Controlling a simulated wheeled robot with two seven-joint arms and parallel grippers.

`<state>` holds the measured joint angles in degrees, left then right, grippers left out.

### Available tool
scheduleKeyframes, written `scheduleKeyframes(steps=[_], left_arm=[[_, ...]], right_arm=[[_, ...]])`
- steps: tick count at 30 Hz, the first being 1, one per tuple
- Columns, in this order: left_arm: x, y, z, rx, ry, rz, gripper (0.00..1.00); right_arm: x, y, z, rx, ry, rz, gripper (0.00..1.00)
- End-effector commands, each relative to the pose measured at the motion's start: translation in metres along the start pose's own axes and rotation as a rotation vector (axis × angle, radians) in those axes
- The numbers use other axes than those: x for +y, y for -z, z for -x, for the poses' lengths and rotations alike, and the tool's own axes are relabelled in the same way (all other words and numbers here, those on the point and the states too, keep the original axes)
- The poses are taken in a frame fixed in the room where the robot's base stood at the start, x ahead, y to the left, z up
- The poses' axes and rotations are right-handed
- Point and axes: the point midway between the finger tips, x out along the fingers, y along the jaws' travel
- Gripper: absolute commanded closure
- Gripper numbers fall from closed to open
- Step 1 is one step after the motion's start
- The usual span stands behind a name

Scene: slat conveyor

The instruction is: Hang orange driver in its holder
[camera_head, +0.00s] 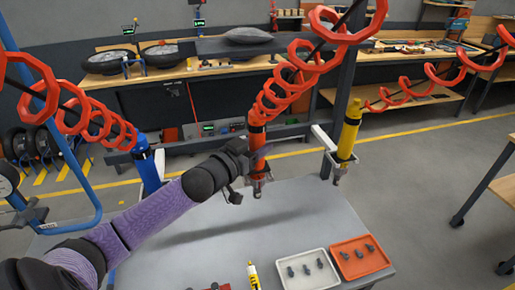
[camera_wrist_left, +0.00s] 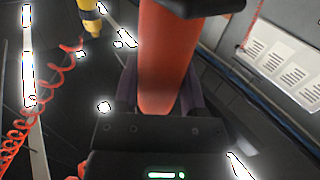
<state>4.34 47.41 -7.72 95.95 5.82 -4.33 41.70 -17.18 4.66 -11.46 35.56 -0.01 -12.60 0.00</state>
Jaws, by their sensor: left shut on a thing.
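The orange driver (camera_head: 257,150) hangs upright, tip down, above the grey table, with a red coiled hose at its top. My left gripper (camera_head: 248,158) is shut around its body from the left. In the left wrist view the orange driver (camera_wrist_left: 166,62) stands between the fingers of my left gripper (camera_wrist_left: 160,98). The blue driver (camera_head: 146,163) is at the left and the yellow driver (camera_head: 349,131) at the right, each beside a pale bracket. I cannot make out a separate holder for the orange driver; the arm and driver cover that area. My right gripper is not in view.
The grey table (camera_head: 290,210) has clear room in its middle. A white tray (camera_head: 307,286) and an orange tray (camera_head: 337,246) with small dark parts lie at its front right. A yellow marker (camera_head: 253,276) is at the front. Red coiled hoses hang overhead.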

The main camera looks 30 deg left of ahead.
Motion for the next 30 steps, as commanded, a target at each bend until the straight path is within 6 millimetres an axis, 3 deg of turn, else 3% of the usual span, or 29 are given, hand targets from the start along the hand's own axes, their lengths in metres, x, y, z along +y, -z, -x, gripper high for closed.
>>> scheduleKeyframes(steps=[30], left_arm=[[0.0007,0.0004,0.0034,0.002,0.000,0.000,1.00]], right_arm=[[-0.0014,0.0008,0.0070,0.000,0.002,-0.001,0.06]])
